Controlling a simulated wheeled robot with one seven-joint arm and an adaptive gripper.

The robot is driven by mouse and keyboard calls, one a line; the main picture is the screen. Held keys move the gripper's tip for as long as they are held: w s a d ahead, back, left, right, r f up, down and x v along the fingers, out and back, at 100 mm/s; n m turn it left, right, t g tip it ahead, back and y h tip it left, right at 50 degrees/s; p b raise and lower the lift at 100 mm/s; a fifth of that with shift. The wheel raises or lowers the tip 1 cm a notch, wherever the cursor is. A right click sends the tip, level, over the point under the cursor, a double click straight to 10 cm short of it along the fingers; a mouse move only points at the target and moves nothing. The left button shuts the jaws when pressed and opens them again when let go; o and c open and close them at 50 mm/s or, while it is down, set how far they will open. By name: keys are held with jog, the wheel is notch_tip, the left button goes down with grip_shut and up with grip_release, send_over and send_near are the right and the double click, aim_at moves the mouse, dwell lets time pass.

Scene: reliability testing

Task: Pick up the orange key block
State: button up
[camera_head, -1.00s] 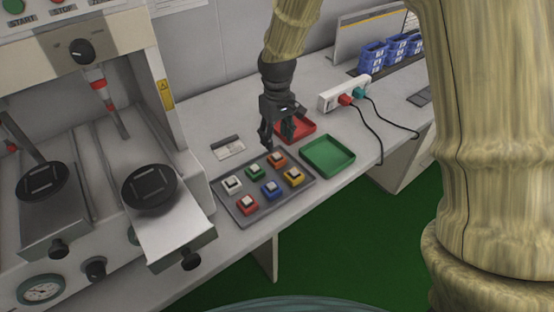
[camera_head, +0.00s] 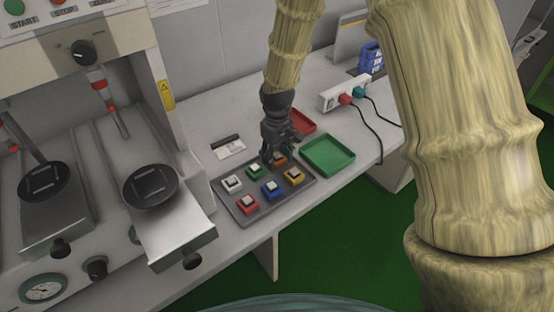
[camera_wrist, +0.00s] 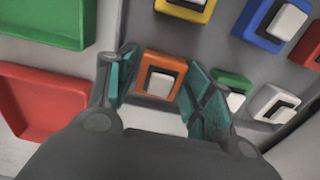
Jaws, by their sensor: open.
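The orange key block (camera_head: 280,160) sits on the grey tray (camera_head: 247,213) in its far row; it is partly hidden by my gripper in the head view. In the wrist view, the orange key block (camera_wrist: 161,77) has a dark centre with a white key and lies between my two fingers. My gripper (camera_head: 273,158) is open, pointing down over the block. In the wrist view my gripper (camera_wrist: 162,72) has one finger on each side of the block, with gaps visible. I cannot tell how far the fingertips are above the tray.
Green (camera_head: 254,171), white (camera_head: 232,184), yellow (camera_head: 293,176), blue (camera_head: 272,188) and red (camera_head: 248,204) blocks share the tray. A green bin (camera_head: 328,156) and a red bin (camera_head: 302,122) stand beside it. A power strip (camera_head: 345,95) lies behind; a press machine (camera_head: 150,187) stands left.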

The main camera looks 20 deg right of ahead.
jog(key=shift+c, duration=0.2)
jog(key=c, duration=0.8)
